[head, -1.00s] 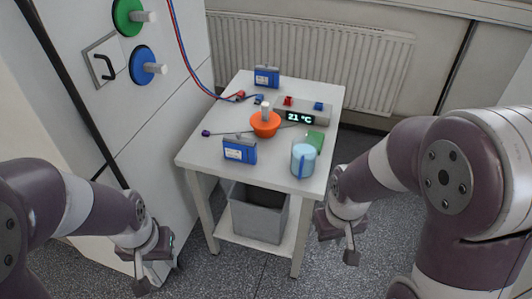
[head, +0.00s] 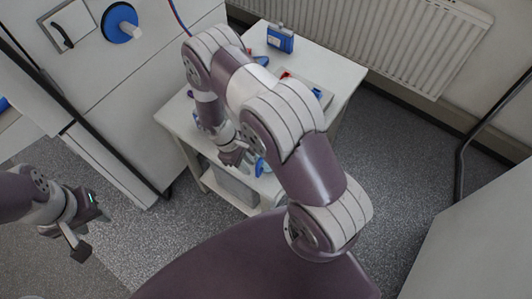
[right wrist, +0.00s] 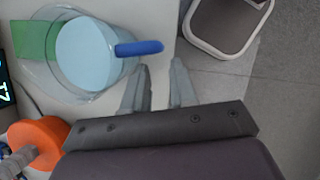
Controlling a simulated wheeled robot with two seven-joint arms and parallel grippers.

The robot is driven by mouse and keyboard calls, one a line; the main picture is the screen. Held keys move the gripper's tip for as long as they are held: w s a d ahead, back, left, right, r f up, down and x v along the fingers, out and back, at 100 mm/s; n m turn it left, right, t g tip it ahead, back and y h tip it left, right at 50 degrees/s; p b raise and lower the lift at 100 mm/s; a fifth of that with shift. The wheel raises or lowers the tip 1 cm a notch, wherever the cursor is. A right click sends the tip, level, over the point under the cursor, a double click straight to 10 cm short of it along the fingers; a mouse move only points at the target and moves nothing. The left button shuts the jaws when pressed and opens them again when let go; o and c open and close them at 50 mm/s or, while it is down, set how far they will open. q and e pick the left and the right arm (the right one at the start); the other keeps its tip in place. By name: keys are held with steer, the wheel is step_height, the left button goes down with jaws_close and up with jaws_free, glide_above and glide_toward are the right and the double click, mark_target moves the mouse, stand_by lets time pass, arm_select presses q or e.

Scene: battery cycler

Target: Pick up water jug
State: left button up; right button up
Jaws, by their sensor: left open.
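The water jug (right wrist: 88,55) is a clear round jug with light-blue contents and a blue handle (right wrist: 140,47), seen from above in the right wrist view. In the head view my right arm hides most of it; a bit of blue (head: 262,167) shows beside the gripper. My right gripper (right wrist: 160,68) is open, its two fingers apart and pointing toward the handle, which lies just beyond the fingertips. Nothing is between the fingers. My left gripper (head: 90,228) is open and empty, low at the left of the head view.
The white table (head: 345,62) also holds a blue box (head: 280,38), an orange object (right wrist: 38,135) and a green piece (right wrist: 33,40) beside the jug. A grey bin (head: 235,188) is on the lower shelf. A radiator (head: 400,40) stands behind.

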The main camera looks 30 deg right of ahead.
steer(key=x, duration=0.1)
steer(key=p+x, duration=0.1)
steer(key=x, duration=0.1)
steer(key=shift+s+a+f, duration=0.2)
steer(key=shift+a+f, duration=0.05)
steer(key=shift+a, duration=0.1)
steer(key=shift+d+f, duration=0.2)
steer(key=shift+d, duration=0.2)
steer(key=c, duration=0.3)
steer(key=shift+a, duration=0.15)
jaws_close()
steer(key=shift+a+r, duration=0.1)
